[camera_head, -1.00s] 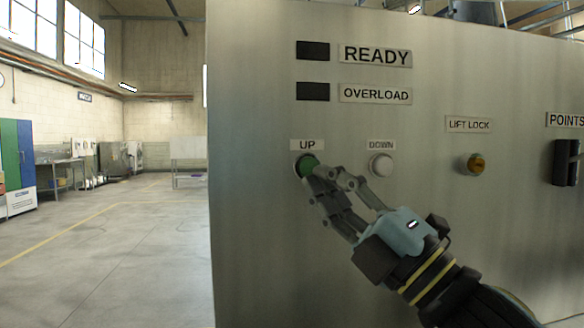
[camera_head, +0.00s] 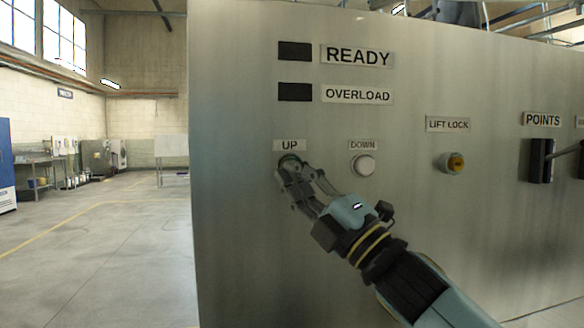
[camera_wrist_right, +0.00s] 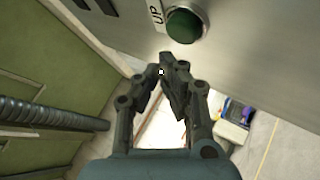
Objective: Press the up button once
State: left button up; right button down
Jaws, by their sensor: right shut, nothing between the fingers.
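The up button is a round green button under the UP label (camera_head: 290,145) on the grey panel. In the head view only its upper part shows, as my right gripper (camera_head: 288,170) covers the rest. The right gripper is shut and empty, its fingertips in front of the button's lower edge. In the right wrist view the green button (camera_wrist_right: 184,25) shows in its metal ring just beyond the closed fingertips (camera_wrist_right: 168,66). There the tips look a little apart from it; I cannot tell the exact depth. My left gripper is not in view.
The white down button (camera_head: 363,165) is to the right of my fingers. Farther right are the yellow lift lock knob (camera_head: 454,163) and the dark points lever (camera_head: 541,160). Two dark indicators, READY (camera_head: 295,51) and OVERLOAD (camera_head: 295,92), are above. Open floor lies left of the panel.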

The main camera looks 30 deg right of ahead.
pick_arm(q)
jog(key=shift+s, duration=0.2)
pick_arm(e)
jog(key=shift+w+d, duration=0.1)
jog(key=shift+w, duration=0.3)
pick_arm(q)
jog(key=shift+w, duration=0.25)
pick_arm(e)
jog(key=shift+w, duration=0.15)
dwell(0.7)
jog(key=shift+w+d, duration=0.1)
jog(key=shift+w, duration=0.2)
jog(key=shift+w+d, duration=0.15)
jog(key=shift+w, duration=0.25)
dwell(0.7)
jog(key=shift+s, duration=0.1)
jog(key=shift+s+a, duration=0.25)
jog(key=shift+s, duration=0.5)
